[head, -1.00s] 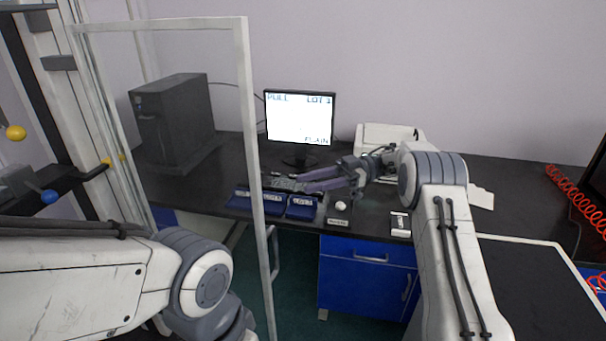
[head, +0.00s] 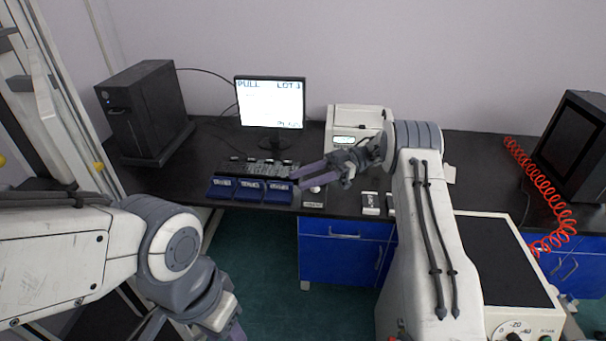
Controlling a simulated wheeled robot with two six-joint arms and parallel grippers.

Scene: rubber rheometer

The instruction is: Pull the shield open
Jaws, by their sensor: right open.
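The clear, pale-framed shield that stood across the left of the head view no longer shows there. Pale upright posts (head: 58,120) of the machine stand at the left edge; I cannot tell whether a shield edge is among them. My right gripper (head: 297,179) is open and empty, above the desk by the blue bins, far from the posts.
The black desk (head: 180,170) carries a computer tower (head: 145,110), a monitor (head: 270,103), blue bins (head: 250,192) and a white device (head: 342,118). A white-edged bench unit (head: 495,265) stands right, beside a red coiled hose (head: 540,180). Open floor shows below the desk.

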